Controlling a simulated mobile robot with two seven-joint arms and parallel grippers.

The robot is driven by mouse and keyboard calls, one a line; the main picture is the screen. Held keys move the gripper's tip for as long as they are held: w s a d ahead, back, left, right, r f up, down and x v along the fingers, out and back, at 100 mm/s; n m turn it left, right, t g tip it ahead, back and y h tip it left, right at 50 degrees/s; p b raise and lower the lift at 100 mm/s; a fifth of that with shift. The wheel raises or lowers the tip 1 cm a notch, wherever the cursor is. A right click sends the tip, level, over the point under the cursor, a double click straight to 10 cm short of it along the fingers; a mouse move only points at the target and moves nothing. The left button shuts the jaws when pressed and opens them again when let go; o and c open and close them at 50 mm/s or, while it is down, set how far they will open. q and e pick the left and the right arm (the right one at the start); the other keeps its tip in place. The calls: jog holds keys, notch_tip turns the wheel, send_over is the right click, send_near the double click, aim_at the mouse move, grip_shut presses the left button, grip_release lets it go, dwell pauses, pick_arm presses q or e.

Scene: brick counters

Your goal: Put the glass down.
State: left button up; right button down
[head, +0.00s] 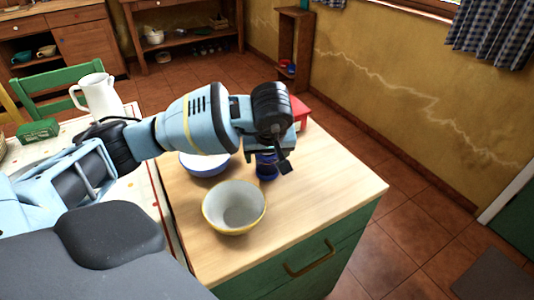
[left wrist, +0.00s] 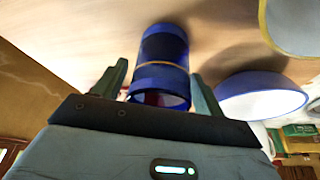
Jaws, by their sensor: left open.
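A dark blue glass (head: 266,168) stands on the wooden counter top (head: 330,180), partly hidden behind my left gripper (head: 280,163). In the left wrist view the blue glass (left wrist: 160,65) is between the two fingers of my left gripper (left wrist: 160,85). The fingers are apart, with a visible gap on each side of the glass. The glass appears to rest on the counter. My right gripper is in neither view.
A yellow-rimmed white bowl (head: 234,208) stands in front of the glass, near the counter's front. A blue bowl (head: 205,164) is left of the glass. A red object (head: 299,110) is behind my arm. The counter's right part is clear. A white pitcher (head: 100,98) stands further left.

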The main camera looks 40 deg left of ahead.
pick_arm(q)
jog(key=shift+r, duration=0.1)
jog(key=p+v, duration=0.1)
jog(key=v, duration=1.1)
jog(key=shift+p, duration=0.4)
